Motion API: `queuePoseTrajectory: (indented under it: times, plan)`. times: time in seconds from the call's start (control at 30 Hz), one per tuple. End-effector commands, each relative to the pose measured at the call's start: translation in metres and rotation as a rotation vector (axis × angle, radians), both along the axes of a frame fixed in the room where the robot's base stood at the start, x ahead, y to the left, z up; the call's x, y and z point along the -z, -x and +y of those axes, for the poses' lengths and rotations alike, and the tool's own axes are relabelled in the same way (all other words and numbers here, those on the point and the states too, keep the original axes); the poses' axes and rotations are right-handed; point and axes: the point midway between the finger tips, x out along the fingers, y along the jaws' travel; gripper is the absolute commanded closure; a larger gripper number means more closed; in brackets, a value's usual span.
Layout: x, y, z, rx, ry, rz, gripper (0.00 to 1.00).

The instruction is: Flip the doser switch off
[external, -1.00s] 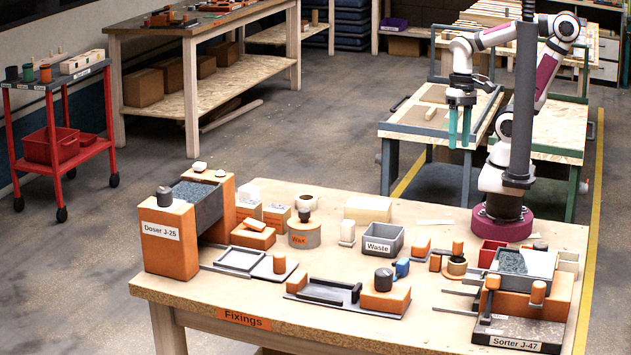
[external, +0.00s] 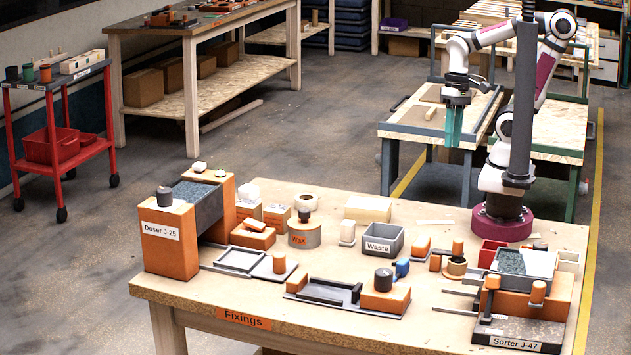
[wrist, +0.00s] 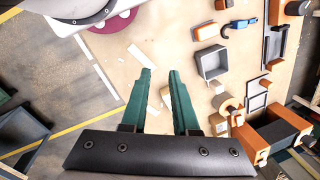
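The doser (external: 168,240), labelled Doser J-25, is an orange housing with a grey hopper of granules at the table's left end in the external view. A dark round knob (external: 164,196) stands on its front block. Two small white pieces, one of them a white knob (external: 199,167), sit on its rear block. I cannot tell which of these is the switch. An orange housing, apparently the doser, shows at lower right in the wrist view (wrist: 283,130). My gripper (external: 453,130) hangs high, far right of the doser. In the wrist view its green fingers (wrist: 160,72) are apart and empty.
The sorter (external: 515,334) stands at the table's right end. A grey Waste bin (external: 383,241), a Wax pot (external: 304,236) and several orange blocks and fixtures lie between. Bare tabletop shows along the front edge and near my base.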

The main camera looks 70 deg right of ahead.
Motion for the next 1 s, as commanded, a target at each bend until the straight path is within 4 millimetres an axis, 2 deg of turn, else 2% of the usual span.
queuePoseTrajectory:
  times: [0.03,0.07,0.13,0.27,0.3,0.4,0.5,0.6,0.7,0.83,1.0]
  plan:
    - [-0.001,-0.017,0.01,-0.044,-0.022,-0.038,0.82]
    - [-0.002,-0.032,0.019,-0.079,-0.042,-0.077,0.88]
    - [-0.006,-0.077,0.049,-0.169,-0.097,-0.196,1.0]
    - [-0.011,-0.171,0.119,-0.289,-0.165,-0.463,1.0]
    - [-0.01,-0.199,0.141,-0.307,-0.168,-0.547,1.0]
    - [0.001,-0.262,0.193,-0.319,-0.11,-0.747,1.0]
    - [0.023,-0.3,0.226,-0.312,0.025,-0.886,1.0]
    - [0.048,-0.314,0.242,-0.308,0.181,-0.959,1.0]
    - [0.065,-0.317,0.247,-0.314,0.306,-0.991,1.0]
    - [0.074,-0.316,0.247,-0.316,0.38,-1.002,1.0]
    - [0.074,-0.316,0.246,-0.315,0.387,-1.004,1.0]
